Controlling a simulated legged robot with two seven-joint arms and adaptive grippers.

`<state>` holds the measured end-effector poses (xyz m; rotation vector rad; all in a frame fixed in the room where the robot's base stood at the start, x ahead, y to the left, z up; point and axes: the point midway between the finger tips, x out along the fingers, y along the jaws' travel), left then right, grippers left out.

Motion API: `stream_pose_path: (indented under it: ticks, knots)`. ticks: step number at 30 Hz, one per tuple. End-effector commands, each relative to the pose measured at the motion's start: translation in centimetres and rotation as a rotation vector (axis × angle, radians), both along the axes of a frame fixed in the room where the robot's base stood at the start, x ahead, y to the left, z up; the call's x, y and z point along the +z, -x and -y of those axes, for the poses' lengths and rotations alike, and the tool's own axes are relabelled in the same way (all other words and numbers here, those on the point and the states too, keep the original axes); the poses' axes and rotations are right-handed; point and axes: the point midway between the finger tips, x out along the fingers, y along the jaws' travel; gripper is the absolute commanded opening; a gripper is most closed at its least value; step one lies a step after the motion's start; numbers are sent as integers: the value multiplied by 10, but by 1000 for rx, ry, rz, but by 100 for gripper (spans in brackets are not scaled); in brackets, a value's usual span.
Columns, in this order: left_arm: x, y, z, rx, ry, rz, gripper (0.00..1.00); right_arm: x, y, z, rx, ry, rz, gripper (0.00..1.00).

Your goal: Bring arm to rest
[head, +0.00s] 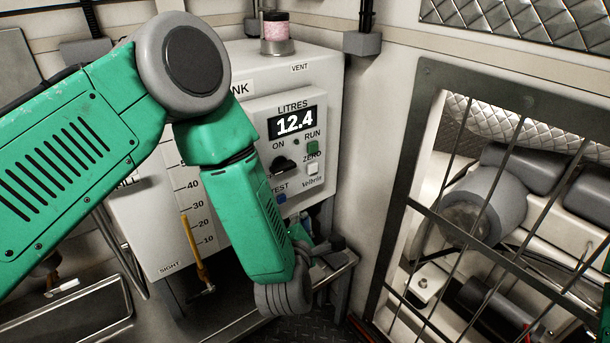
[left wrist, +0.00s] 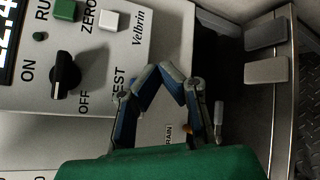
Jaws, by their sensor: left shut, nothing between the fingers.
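My left arm (head: 262,215) comes in from the left, bends at its big grey joint and reaches down in front of the tank. My left gripper (head: 325,243) is small and partly hidden behind its own wrist, below the control panel. In the left wrist view the two blue-grey fingers of the left gripper (left wrist: 162,72) come together at their tips with nothing between them. They appear over the lower panel, beside the dark selector knob (left wrist: 65,82); contact cannot be told. My right gripper is not in view.
The white tank (head: 150,232) carries a control panel (head: 301,101) reading 12.4 litres. A pink-filled jar (head: 275,30) stands on top. A barred frame (head: 407,205) encloses machinery at right. A metal ledge (head: 335,268) runs below the panel. The wall strip between tank and frame is clear.

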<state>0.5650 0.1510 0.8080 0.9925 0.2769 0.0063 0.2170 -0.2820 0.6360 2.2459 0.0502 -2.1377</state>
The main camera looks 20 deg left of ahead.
Motion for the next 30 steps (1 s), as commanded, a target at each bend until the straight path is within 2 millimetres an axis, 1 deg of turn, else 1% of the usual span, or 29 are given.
stream_pose_path:
  ticks: [2, 5, 8, 9, 11, 12, 14, 15, 17, 18, 20, 21, 24, 27, 30]
  knots:
    - [-1, 1, 0, -3, -7, -5, 0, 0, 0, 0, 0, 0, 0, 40]
    - [-14, 9, -4, -42, -81, -57, 0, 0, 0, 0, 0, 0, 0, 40]
    - [-43, 31, -12, -153, -268, -186, 0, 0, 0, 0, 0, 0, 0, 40]
    - [-60, 45, -17, -224, -370, -257, 0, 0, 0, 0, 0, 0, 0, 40]
    - [-86, 72, -27, -353, -541, -372, 0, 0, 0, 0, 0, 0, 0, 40]
    - [-102, 92, -34, -454, -657, -448, 0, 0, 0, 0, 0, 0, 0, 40]
    - [-124, 126, -47, -616, -824, -554, 0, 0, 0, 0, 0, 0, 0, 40]
    - [-137, 150, -56, -734, -925, -618, 0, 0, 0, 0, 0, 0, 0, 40]
    - [-153, 186, -70, -920, -1067, -701, 0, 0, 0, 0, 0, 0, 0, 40]
    - [-161, 211, -79, -1048, -1148, -747, 0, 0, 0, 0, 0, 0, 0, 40]
    - [-169, 247, -93, -1236, -1248, -799, 0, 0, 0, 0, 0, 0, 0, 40]
    - [-172, 268, -101, -1355, -1299, -820, 0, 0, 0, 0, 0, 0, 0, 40]
    - [-174, 311, -117, -1602, -1385, -846, 0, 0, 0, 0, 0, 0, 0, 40]
    - [-173, 338, -127, -1764, -1424, -844, 0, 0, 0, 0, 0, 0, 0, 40]
    - [-172, 350, -130, -1839, -1438, -838, 0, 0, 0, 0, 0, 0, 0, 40]
